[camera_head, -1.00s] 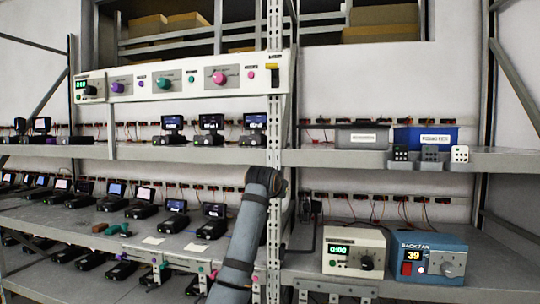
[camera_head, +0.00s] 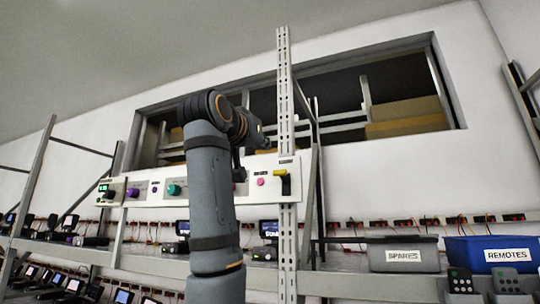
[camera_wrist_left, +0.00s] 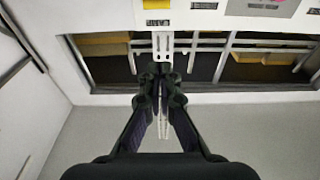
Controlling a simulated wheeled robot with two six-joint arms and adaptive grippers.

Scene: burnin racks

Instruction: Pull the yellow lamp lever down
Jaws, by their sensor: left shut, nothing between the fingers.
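The yellow lamp lever (camera_head: 281,172) sticks out at the right end of the white control panel (camera_head: 262,165), beside the perforated rack post; its black mount shows too. In the left wrist view, where the scene appears upside down, a yellow piece of the lever (camera_wrist_left: 156,4) is cut off by the top edge. My left gripper (camera_head: 266,142) is shut and empty, above and slightly left of the lever in the head view, apart from it as far as I can tell. In the left wrist view its fingers (camera_wrist_left: 160,72) are together. My right gripper is not in view.
The perforated post (camera_head: 285,90) rises close beside the lever. My left arm hides part of the panel. A grey bin (camera_head: 403,243) and a blue bin (camera_head: 490,243) stand on the right shelf. Behind is a wall opening with boxes (camera_head: 405,118). The wall above it is clear.

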